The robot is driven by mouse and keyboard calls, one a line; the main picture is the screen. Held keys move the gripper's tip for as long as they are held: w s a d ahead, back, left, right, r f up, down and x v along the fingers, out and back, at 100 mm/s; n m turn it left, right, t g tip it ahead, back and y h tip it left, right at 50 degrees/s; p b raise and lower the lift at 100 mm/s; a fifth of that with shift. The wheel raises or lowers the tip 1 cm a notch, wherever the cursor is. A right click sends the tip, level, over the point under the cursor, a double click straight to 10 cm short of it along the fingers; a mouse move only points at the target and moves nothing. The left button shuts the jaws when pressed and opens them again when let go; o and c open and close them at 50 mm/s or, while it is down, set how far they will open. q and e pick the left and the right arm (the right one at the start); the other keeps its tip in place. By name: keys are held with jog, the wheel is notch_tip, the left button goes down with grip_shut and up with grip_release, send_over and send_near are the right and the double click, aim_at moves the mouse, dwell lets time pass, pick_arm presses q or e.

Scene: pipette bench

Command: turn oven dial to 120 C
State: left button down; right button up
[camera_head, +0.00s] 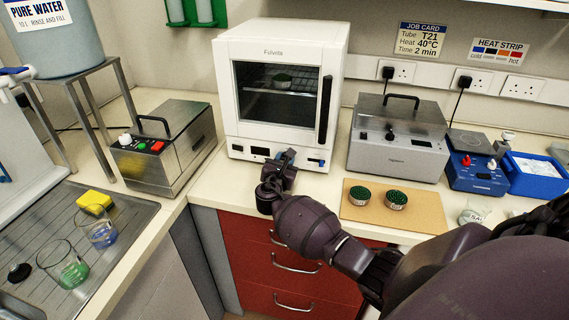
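The white oven (285,28) stands at the back of the bench with its glass door shut and a dark vertical handle at the right. Its lower front panel has a small dark display (260,151) on the left and a small blue-marked part (316,161) on the right. My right gripper (289,156) is in front of the middle of this panel, its fingertips at or very near it. The gripper hides that part of the panel, and I cannot see the dial or its setting. Whether the fingers are open or shut is unclear. My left gripper is not in view.
A grey lidded bath (398,155) stands right of the oven, and a steel box with buttons (165,150) stands left. A cork mat (420,212) with two green-filled pots lies right of my gripper. Red drawers (250,262) are below the bench edge.

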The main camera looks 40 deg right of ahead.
jog(key=shift+m, duration=0.6)
jog(key=o, duration=0.9)
jog(key=v, duration=1)
jog(key=shift+s+a, duration=0.25)
jog(key=shift+s, duration=0.05)
jog(key=shift+c, duration=0.2)
